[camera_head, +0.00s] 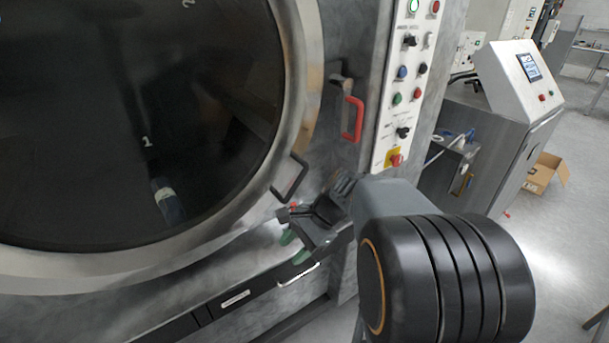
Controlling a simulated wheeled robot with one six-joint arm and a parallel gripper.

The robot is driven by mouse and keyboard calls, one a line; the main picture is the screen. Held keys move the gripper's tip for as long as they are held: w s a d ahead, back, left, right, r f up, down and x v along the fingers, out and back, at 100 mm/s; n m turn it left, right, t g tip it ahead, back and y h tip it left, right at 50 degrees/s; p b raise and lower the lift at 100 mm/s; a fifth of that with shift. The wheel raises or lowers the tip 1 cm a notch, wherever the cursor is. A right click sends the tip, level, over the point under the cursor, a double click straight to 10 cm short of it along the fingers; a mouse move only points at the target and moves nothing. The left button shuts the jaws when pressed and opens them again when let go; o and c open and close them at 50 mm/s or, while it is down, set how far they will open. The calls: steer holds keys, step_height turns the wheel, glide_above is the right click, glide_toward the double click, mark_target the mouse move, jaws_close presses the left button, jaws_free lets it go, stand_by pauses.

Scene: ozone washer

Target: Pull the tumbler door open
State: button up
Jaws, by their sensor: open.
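The tumbler door (283,112) is a large round dark window with a wide metal rim, filling the left of the head view. It appears closed against the machine front. A dark loop handle (290,178) sticks out from the rim at its lower right. A red latch handle (353,119) is mounted on the machine front to the right of the rim. My gripper (297,219) is below the dark loop handle, near the lower right of the rim. It is open, with nothing seen between its fingers. My arm hides part of the machine front.
A white control panel (398,115) with several buttons runs beside the door. A drawer or panel with a bar handle (298,275) lies below my gripper.

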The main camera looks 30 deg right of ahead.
steer(key=w+d+r+m+t+y+p, duration=0.1)
steer(key=w+d+r+m+t+y, duration=0.3)
steer(key=d+m, duration=0.35)
steer(key=m+t+y+p, duration=0.2)
steer(key=m+t, duration=0.5)
steer(key=m, duration=0.3)
glide_toward(297, 181)
steer(key=x, duration=0.3)
steer(key=p+x, duration=0.1)
steer(key=x, duration=0.6)
steer(key=shift+w+d+f+p, duration=0.2)
steer(key=shift+w+f+p, duration=0.1)
steer(key=shift+p, duration=0.1)
jaws_close()
